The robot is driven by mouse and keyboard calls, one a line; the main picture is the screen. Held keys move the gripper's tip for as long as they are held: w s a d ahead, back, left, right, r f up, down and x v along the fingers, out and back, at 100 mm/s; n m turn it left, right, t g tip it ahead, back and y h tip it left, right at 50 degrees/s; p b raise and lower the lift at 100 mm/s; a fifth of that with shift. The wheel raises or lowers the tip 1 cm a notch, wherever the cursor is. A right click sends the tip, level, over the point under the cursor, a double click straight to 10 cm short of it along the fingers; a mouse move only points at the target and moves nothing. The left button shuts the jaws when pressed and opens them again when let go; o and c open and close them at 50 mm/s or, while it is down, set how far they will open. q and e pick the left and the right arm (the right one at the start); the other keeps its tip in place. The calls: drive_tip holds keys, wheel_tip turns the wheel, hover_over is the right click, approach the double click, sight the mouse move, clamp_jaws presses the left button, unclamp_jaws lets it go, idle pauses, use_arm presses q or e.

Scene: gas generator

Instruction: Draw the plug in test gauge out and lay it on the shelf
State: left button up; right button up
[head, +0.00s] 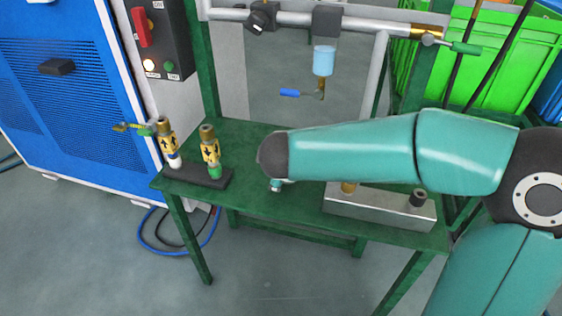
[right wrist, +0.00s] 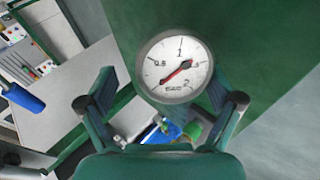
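The test gauge (head: 276,186) is almost wholly hidden by my right arm in the head view; only a small piece shows below it, and I cannot be sure it is the gauge. In the right wrist view the gauge (right wrist: 178,64) is round, with a white dial, red needle and grey rim. My right gripper (right wrist: 160,82) has its fingers spread on either side of it, with a clear gap at the left finger and the right finger close to the rim. The gauge's lower end is hidden. The green shelf (head: 262,222) lies below my arm. My left gripper is not in view.
A black base (head: 198,178) with two yellow-labelled fittings stands at the shelf's left. A metal block (head: 378,208) with a brass fitting and black knob stands at the right. A pipe with a glass bowl (head: 323,60) and blue-handled valve (head: 290,93) hangs behind.

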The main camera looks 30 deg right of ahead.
drive_tip(key=v, duration=1.2)
idle(0.6)
